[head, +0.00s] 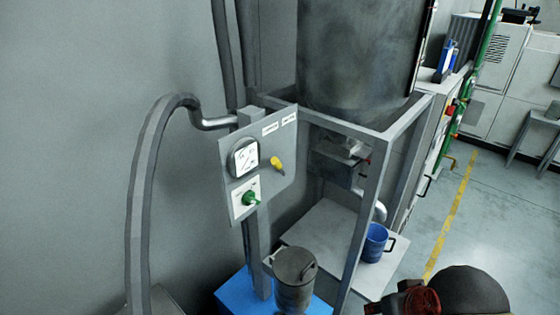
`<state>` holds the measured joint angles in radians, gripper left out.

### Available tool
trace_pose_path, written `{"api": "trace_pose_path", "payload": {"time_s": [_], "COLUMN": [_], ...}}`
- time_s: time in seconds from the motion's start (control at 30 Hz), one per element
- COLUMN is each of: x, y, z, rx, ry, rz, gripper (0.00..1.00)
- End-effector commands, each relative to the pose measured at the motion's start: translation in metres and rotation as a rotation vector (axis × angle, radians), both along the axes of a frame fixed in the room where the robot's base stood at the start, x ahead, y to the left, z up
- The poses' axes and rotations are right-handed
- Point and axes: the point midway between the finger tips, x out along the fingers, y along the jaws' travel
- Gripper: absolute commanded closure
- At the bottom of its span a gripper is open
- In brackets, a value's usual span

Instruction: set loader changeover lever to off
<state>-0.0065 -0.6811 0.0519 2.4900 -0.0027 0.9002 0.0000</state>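A grey control panel (285,188) stands on a post left of a metal frame. It carries a round white gauge (243,157), a yellow lever (277,164) pointing down and right, and a green knob (250,198) on a white plate. Two small white labels sit along the panel's upper edge; their print is too small to read. I cannot tell from the labels which control is the loader changeover lever, or its set position. My gripper is not in view; dark rounded parts, probably of my arm, show at the bottom right.
A large grey drum (362,60) sits in the metal frame (366,215). A blue mug (375,243) stands on a pale shelf (318,240). A lidded grey pot (294,280) stands before the panel post. A thick hose (143,205) arches at left. Open floor lies at right.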

Motion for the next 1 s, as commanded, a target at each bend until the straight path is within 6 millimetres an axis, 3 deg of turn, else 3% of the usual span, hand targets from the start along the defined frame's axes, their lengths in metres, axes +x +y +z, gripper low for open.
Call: {"api": "trace_pose_path", "payload": {"time_s": [0.17, 0.4, 0.57, 0.7, 0.8, 1.0], "x": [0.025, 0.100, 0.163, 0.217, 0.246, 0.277], "y": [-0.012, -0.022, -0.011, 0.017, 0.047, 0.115], "z": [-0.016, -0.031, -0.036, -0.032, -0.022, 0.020], "rx": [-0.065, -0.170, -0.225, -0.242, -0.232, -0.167], "ry": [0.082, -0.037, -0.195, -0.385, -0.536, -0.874], "rz": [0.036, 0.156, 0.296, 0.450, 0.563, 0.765], "gripper": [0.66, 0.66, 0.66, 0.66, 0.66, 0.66]}}
